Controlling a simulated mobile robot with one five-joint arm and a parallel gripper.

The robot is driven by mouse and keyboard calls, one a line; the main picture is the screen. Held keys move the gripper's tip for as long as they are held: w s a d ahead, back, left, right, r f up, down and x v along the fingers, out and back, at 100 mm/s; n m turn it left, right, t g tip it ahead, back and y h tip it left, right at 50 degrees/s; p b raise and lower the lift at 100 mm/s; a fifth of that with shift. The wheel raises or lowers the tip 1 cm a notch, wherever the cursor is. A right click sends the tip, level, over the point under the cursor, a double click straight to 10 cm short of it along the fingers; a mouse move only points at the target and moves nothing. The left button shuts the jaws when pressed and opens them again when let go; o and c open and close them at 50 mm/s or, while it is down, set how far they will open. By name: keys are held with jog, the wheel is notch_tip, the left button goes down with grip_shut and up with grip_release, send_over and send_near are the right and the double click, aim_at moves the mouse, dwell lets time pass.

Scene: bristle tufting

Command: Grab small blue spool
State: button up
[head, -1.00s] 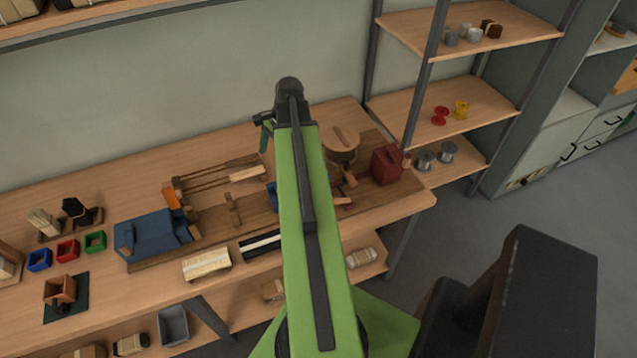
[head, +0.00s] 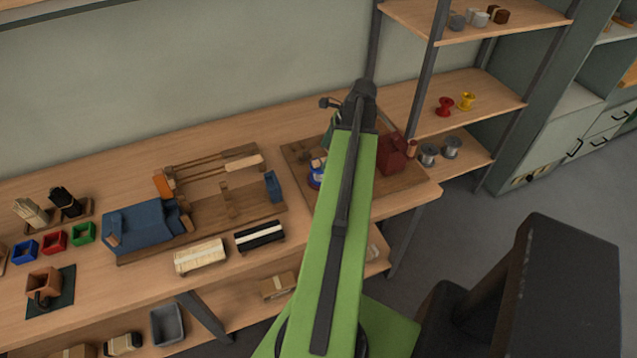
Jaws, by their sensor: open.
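A small blue item with a pale patch (head: 316,174) stands on the wooden board at the right of the bench, just left of my green arm. It may be the small blue spool, but it is partly covered and too small to be sure. My arm rises across the middle of the view and bends down at its dark top joint. A short green part of the forearm shows left of the arm, above the blue item. My gripper is hidden behind the arm, so its distance from the blue item does not show.
Red (head: 445,106) and yellow (head: 466,101) spools stand on the middle shelf, grey ones (head: 428,154) below. A dark red block (head: 391,155) stands right of my arm. A blue machine (head: 145,226) and bins (head: 54,242) fill the bench's left; its back strip is clear.

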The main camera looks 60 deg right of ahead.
aim_at(322, 160)
jog(key=b+x, duration=0.2)
jog(key=x, duration=0.2)
jog(key=shift+s+f, duration=0.1)
jog(key=shift+f, duration=0.1)
jog(key=shift+f+b, duration=0.1)
jog(key=shift+b, duration=0.25)
jog(key=b+x, duration=0.5)
jog(key=shift+s+a+f, duration=0.1)
jog(key=shift+f, duration=0.05)
jog(key=shift+c, duration=0.4)
jog(key=c, duration=1.4)
